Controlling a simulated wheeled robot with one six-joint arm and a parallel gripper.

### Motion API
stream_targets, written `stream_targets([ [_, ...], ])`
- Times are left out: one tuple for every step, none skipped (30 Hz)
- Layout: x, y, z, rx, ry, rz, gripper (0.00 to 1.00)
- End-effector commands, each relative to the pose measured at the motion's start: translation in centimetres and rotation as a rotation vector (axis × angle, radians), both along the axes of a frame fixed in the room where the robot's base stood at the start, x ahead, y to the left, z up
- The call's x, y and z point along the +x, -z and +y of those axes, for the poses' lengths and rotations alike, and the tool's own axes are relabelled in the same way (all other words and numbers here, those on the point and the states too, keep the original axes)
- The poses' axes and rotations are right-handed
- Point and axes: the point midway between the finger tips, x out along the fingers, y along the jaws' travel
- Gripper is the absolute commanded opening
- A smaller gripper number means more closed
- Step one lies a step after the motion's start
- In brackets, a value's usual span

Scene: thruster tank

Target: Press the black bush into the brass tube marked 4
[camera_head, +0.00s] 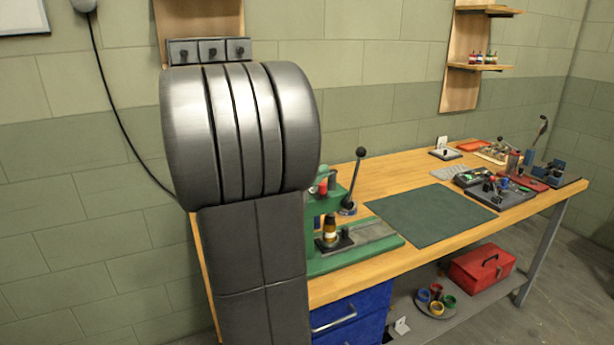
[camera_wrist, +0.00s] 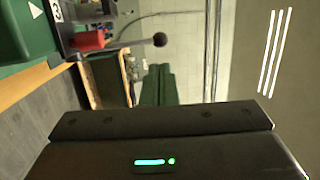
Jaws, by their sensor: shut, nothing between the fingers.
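A green press (camera_head: 327,195) with a black-knobbed lever (camera_head: 355,180) stands on the workbench, partly behind my arm. A small brass-coloured cylinder (camera_head: 330,231) stands upright on a dark block at the press. It has a dark part on top; I cannot tell whether that is the black bush, and no number 4 is readable. The wrist view shows a lever with a black knob (camera_wrist: 159,40), a red part (camera_wrist: 88,41) and a label reading 3 (camera_wrist: 56,11). My gripper (camera_wrist: 158,68) is shut and empty, apart from these. My arm hides it in the head view.
A dark green mat (camera_head: 432,214) lies bare on the workbench (camera_head: 350,281). Trays and tools crowd the right end, including a dark tray (camera_head: 497,192). Blue drawers (camera_head: 350,318) are below. A red toolbox (camera_head: 482,268) and a dish of coloured rings (camera_head: 436,300) stand on the lower shelf.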

Motion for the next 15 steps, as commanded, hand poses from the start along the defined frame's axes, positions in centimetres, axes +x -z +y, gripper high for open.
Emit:
stream_targets([
  [0.5, -0.3, -1.0, 0.000, 0.005, 0.001, 0.00],
  [0.8, -0.4, -1.5, 0.000, 0.005, 0.001, 0.00],
  [1.2, -0.5, -2.1, 0.000, 0.004, 0.002, 0.00],
  [1.5, -0.6, -2.6, 0.000, 0.004, 0.000, 0.00],
  [1.8, -0.8, -3.1, 0.001, 0.004, 0.001, 0.00],
  [2.1, -0.9, -3.7, 0.000, 0.004, 0.002, 0.00],
  [2.4, -0.9, -4.2, 0.000, 0.004, 0.002, 0.00],
  [2.7, -1.0, -4.6, -0.001, 0.003, 0.003, 0.00],
  [3.0, -1.1, -5.2, -0.001, 0.003, 0.001, 0.00],
  [3.3, -1.2, -5.5, 0.000, 0.002, 0.001, 0.00],
  [3.5, -1.3, -5.8, 0.000, 0.001, 0.001, 0.00],
  [3.7, -1.3, -6.3, 0.000, 0.002, 0.001, 0.00],
  [3.9, -1.4, -6.5, 0.000, 0.001, 0.001, 0.00],
  [4.0, -1.4, -6.7, -0.001, 0.000, 0.002, 0.00],
  [4.2, -1.4, -7.0, -0.001, -0.001, 0.002, 0.00],
])
